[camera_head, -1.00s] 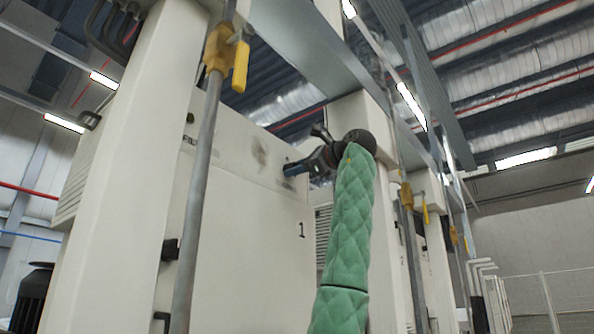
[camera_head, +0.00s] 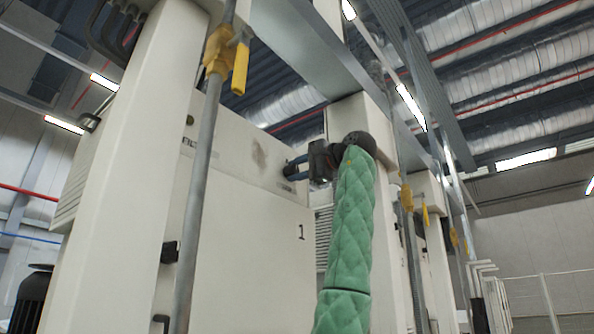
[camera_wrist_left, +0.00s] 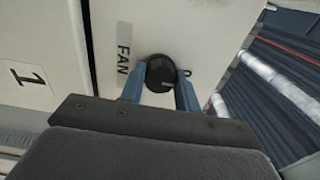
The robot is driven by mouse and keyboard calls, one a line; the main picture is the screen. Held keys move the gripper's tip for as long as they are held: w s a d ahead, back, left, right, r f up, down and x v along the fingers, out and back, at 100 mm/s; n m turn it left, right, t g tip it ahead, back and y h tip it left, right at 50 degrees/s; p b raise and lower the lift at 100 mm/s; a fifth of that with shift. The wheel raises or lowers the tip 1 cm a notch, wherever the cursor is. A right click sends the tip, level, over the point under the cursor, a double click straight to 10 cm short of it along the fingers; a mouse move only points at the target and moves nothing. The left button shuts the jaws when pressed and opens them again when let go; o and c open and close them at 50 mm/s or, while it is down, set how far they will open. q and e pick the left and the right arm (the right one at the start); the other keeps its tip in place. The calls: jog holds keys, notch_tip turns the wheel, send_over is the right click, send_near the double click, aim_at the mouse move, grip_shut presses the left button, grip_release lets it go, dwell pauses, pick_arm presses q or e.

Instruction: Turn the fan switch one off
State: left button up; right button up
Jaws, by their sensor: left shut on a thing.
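The fan switch is a round black knob (camera_wrist_left: 160,73) on a cream panel, beside a label reading FAN (camera_wrist_left: 123,48) in the left wrist view. My left gripper (camera_wrist_left: 161,88) has its two blue fingers on either side of the knob and is shut on it. A pale mark shows on the knob's face. In the head view my left gripper (camera_head: 292,168) is at the right edge of the cabinet front marked 1 (camera_head: 301,232); the knob is hidden there. My right gripper is in neither view.
A grey vertical pipe (camera_head: 197,190) with a yellow valve handle (camera_head: 240,68) stands before the cabinet. A cream post (camera_head: 130,170) rises at left. More pipes with yellow valves (camera_head: 407,198) stand at right.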

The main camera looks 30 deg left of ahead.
pick_arm(q)
jog(key=shift+f, duration=0.15)
dwell(0.3)
jog(key=o, duration=1)
jog(key=shift+d, duration=0.1)
